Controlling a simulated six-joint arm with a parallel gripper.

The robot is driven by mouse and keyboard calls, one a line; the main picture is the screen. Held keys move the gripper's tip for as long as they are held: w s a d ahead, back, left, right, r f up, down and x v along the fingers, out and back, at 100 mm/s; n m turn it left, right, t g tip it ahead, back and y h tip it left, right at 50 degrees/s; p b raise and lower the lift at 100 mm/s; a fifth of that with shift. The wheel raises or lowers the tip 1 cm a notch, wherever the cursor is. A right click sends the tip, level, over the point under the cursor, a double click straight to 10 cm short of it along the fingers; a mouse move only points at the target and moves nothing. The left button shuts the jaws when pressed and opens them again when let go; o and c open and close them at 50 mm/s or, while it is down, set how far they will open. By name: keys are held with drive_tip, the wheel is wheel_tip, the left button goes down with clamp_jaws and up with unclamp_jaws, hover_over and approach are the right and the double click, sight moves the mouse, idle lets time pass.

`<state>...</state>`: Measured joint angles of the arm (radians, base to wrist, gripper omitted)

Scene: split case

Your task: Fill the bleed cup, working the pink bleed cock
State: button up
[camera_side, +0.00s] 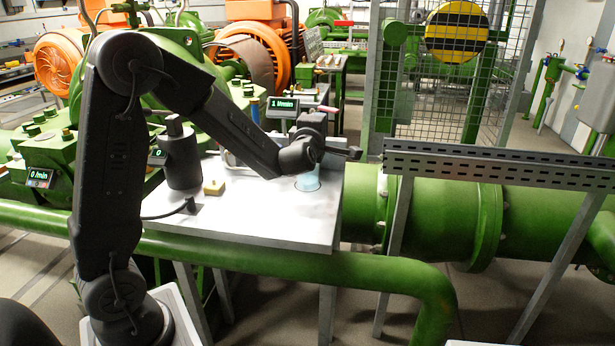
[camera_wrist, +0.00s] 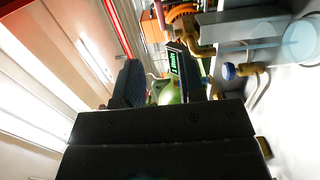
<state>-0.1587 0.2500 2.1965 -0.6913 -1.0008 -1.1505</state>
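The bleed cup, a clear cup with a light blue tint (camera_side: 308,183), stands on the grey table beneath my wrist. In the wrist view a pale blue round shape that looks like it (camera_wrist: 302,40) is at the right edge. My gripper (camera_side: 350,153) is above and beyond the cup, pointing right. In the wrist view its two dark fingers (camera_wrist: 158,75) stand apart with nothing held between them. A small pink piece (camera_side: 328,109), possibly the bleed cock's handle, shows just above my wrist; its mount is hidden. A display reading 1 l/min (camera_side: 284,103) also shows between the fingers (camera_wrist: 174,63).
The grey table (camera_side: 260,228) has a dark cylinder (camera_side: 181,160) and a yellowish block (camera_side: 214,187) at its left. A slotted metal rail (camera_side: 500,165) and mesh guard (camera_side: 440,90) stand right of my gripper. In the wrist view a blue knob (camera_wrist: 228,71) sits on brass fittings.

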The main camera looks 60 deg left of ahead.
sight(334, 112)
idle(0.5)
drive_tip(key=w+r+n+g+y, duration=0.3)
drive_tip(key=w+n+g+y, duration=0.2)
drive_tip(key=w, duration=0.3)
drive_tip(key=w+d+f+n+g+y, duration=0.1)
drive_tip(key=w+d+f+n+g, duration=0.15)
drive_tip(key=d+n+g, duration=0.35)
drive_tip(key=a, duration=0.5)
drive_tip(key=a+m+g, duration=0.1)
drive_tip(key=a, duration=0.4)
drive_tip(key=a+m, duration=0.1)
drive_tip(key=a, duration=0.4)
drive_tip(key=shift+s+a+f, duration=0.1)
drive_tip(key=shift+f, duration=0.15)
drive_tip(key=shift+c, duration=0.5)
clamp_jaws()
